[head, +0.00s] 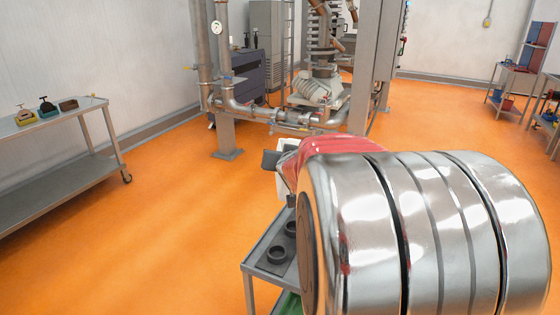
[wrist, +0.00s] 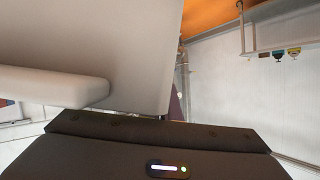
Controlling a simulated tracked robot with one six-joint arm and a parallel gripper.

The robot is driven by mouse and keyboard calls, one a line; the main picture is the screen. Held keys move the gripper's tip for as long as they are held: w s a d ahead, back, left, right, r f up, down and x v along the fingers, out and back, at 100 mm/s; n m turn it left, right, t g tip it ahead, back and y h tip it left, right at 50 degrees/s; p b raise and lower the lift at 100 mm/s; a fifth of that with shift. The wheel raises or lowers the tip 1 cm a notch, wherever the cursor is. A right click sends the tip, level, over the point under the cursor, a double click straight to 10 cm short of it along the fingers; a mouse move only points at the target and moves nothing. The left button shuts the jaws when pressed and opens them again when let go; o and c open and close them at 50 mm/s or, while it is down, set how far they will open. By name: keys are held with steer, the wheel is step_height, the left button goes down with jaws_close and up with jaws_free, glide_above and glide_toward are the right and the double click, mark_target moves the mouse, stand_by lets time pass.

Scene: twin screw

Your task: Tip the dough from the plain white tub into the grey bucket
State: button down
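The plain white tub (wrist: 120,45) fills the upper left of the wrist view, close against my dark gripper (wrist: 160,130). In the head view a small white part of the tub (head: 284,178) shows beside the dark end of my gripper (head: 271,160), above a metal cart. My gripper appears shut on the tub; the fingertips' contact is hidden. The room is upside down in the wrist view, so my wrist is rolled over. The tub's inside and the dough are not visible. I cannot make out the grey bucket; my arm covers much of the lower right.
The metal cart (head: 252,262) holds dark rings (head: 277,254) and has a green item (head: 288,303) below. A long side table (head: 62,121) stands left with small coloured tools. Pipework and a machine (head: 318,92) stand behind. The orange floor is open at left.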

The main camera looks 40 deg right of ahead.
steer(key=shift+r+m, duration=0.3)
steer(key=shift+r, duration=0.45)
steer(key=shift+r, duration=0.1)
steer(key=shift+s+d+r+m+t+y, duration=0.15)
steer(key=shift+d+r+m+t+y, duration=0.2)
steer(key=shift+r, duration=0.2)
steer(key=shift+s+d+r+m+t+y, duration=0.15)
steer(key=shift+r+m+t, duration=0.1)
steer(key=shift+r+m, duration=0.25)
steer(key=shift+s+d+r, duration=0.15)
steer(key=shift+r, duration=0.1)
steer(key=shift+s+d+r+m+t+y, duration=0.4)
steer(key=shift+r+m, duration=0.2)
steer(key=shift+m, duration=0.15)
steer(key=shift+s+d+r, duration=0.1)
stand_by(1.1)
steer(key=shift+s+d+r+m+t, duration=0.4)
steer(key=shift+s+d+r+m, duration=0.15)
steer(key=shift+d+m, duration=0.2)
